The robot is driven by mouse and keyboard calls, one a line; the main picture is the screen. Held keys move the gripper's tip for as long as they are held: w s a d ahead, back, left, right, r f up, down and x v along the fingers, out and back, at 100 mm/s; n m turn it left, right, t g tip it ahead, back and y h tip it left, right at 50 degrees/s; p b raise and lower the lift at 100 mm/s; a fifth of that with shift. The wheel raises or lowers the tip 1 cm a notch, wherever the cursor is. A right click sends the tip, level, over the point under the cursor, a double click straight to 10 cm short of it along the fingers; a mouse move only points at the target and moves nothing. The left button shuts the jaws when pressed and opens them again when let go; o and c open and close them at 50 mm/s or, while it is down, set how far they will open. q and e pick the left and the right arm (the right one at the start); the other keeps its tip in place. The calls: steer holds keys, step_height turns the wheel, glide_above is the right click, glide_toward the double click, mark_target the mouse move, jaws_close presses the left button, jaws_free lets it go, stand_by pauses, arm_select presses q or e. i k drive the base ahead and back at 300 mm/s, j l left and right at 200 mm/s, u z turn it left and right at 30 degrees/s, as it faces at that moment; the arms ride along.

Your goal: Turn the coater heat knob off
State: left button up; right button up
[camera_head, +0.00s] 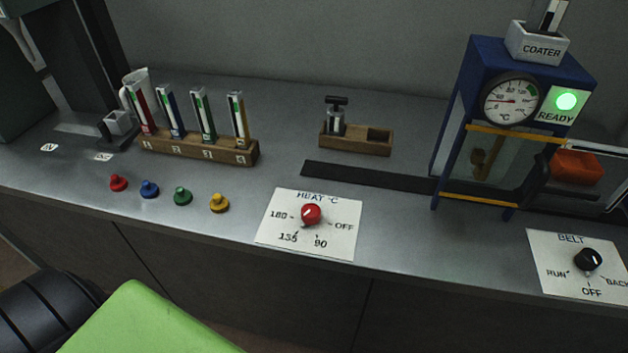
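The red heat knob (311,214) sits on a white card (342,245) headed HEAT °C near the counter's front edge. The card reads 180 at left, 135 at lower left, 90 at lower right and OFF at right. A pale mark shows on the knob's left side, toward the lower left; its exact setting is too small to tell. The blue coater (488,52) stands at the right, with a round °C gauge (511,101) and a lit green READY lamp (566,101). Neither gripper is in view.
A black belt knob (588,259) sits on a card at the right. Several coloured pegs (182,196) stand left of the heat card. Behind them is a wooden rack (200,149) with tall coloured holders. A wooden block (357,140) stands behind a dark strip (367,176).

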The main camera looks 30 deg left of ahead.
mark_target(311, 213)
steer(key=u, duration=0.85)
